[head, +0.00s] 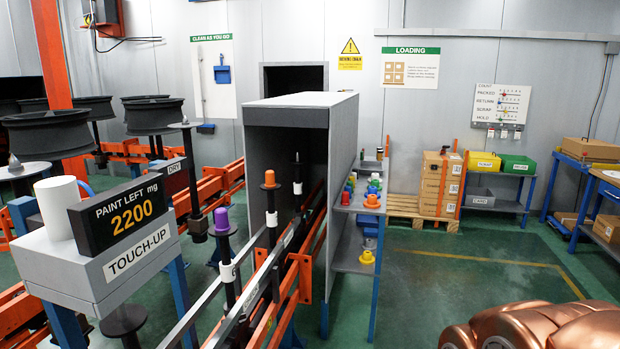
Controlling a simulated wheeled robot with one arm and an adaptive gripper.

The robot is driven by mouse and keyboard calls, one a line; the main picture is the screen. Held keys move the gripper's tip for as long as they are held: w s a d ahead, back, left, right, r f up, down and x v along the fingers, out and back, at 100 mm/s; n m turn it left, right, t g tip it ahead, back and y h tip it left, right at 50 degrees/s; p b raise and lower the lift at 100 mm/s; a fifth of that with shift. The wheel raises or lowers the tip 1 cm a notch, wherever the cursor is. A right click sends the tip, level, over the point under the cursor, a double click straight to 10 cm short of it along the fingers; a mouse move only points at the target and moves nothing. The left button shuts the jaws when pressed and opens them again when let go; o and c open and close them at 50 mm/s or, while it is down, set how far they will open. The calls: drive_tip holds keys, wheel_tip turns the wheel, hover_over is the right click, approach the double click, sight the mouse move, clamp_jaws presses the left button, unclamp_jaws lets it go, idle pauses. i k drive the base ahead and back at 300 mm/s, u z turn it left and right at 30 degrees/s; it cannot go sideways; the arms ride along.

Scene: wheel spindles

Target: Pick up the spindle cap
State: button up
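A purple cap (222,219) sits on top of an upright dark spindle with a white collar, in the middle foreground of the head view. An orange cap (270,179) sits on another spindle farther back, at the mouth of a grey tunnel. Several more caps in mixed colours stand on a side shelf right of the tunnel, among them an orange one (372,201) near its front. A yellow cap (367,257) stands on the lower shelf. Copper-coloured rounded parts of my arm show at the bottom right, far from the caps. My gripper cannot be made out.
The grey tunnel (342,120) stands over the orange conveyor rails (290,285). A touch-up stand (100,262) with a "PAINT LEFT" display is at the left, before several dark wheels (47,130). Green floor (470,265) right of the shelf is open, with a pallet of boxes behind.

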sight(269, 176)
drive_tip(key=z, duration=1)
drive_tip(key=i, duration=3.8)
drive_tip(key=u, duration=5.1)
